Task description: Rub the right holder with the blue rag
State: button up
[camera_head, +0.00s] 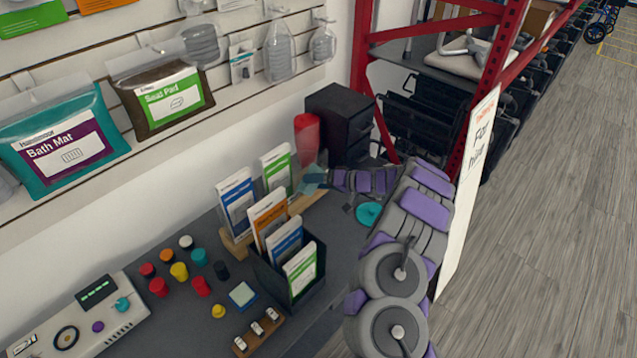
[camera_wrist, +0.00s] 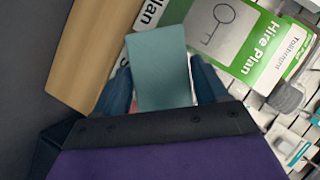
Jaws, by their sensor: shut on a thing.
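My gripper (camera_head: 318,178) is at the back of the counter, just right of the green leaflet. It is shut on a flat teal-blue rag (camera_wrist: 160,68), which sticks out between the fingers in the wrist view. A wooden leaflet holder (camera_head: 306,201) shows beside the gripper, with a green leaflet (camera_head: 276,168) at it; its wood (camera_wrist: 92,48) is close to the rag in the wrist view. I cannot tell whether they touch. More wood (camera_head: 236,245) shows under a blue leaflet to the left; whether it is one holder is hidden. A dark holder (camera_head: 273,282) with several leaflets stands in front.
A red cylinder (camera_head: 307,138) and a black drawer box (camera_head: 340,118) stand behind the gripper. Several coloured knobs, a blue-edged square (camera_head: 243,294) and a control panel (camera_head: 82,318) lie at left. A red rack (camera_head: 495,50) and white sign (camera_head: 470,170) stand right.

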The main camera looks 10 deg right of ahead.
aim_at(324, 165)
jog(key=shift+w+a, duration=0.3)
jog(key=shift+w, duration=0.15)
jog(key=shift+w+d, duration=0.4)
jog(key=shift+d, duration=0.3)
jog(key=shift+w+d, duration=0.4)
jog(key=shift+d, duration=0.25)
jog(key=w+d, duration=0.4)
jog(key=d, duration=0.1)
jog(key=shift+d, duration=0.1)
jog(key=shift+r, duration=0.1)
